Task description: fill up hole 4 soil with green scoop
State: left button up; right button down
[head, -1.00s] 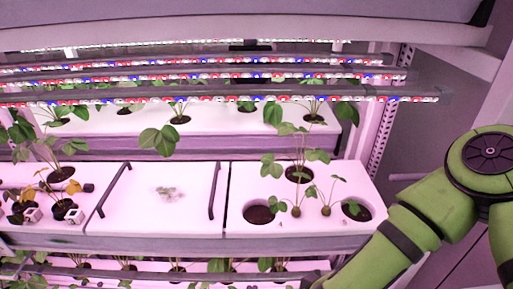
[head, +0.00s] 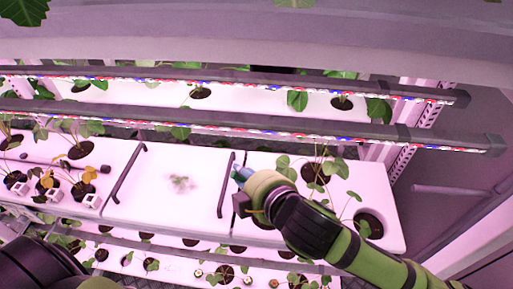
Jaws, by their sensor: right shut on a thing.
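The white planting panel (head: 395,215) on the right of the middle shelf has dark soil holes. One open hole (head: 368,223) shows at its right end, and a back hole (head: 315,173) holds a leafy plant. The front-left hole (head: 262,223) is mostly hidden by my right arm. I cannot read any hole numbers. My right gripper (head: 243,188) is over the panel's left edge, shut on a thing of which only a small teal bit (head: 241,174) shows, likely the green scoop. Its bowl is hidden. My left gripper is out of view.
A white lid (head: 165,185) with two dark handles (head: 225,185) lies left of the panel. Seedlings, yellowing leaves and small white cubes (head: 90,200) are at the left. Light bars (head: 250,128) cross above the shelf. Another planted shelf lies below.

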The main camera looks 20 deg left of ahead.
jog(key=shift+w+d+r, duration=0.15)
jog(key=shift+w+r, duration=0.15)
jog(key=shift+w, duration=0.3)
jog(key=w+d+r+m+y+b, duration=0.3)
jog(key=w+d+m+y+b, duration=0.2)
jog(key=b, duration=0.5)
jog(key=d+m+y, duration=0.1)
jog(key=d+m, duration=0.1)
jog(key=d, duration=0.1)
jog(key=shift+w+d+r+m+b, duration=0.15)
jog(key=shift+d+m+b, duration=0.05)
jog(key=shift+m+b, duration=0.15)
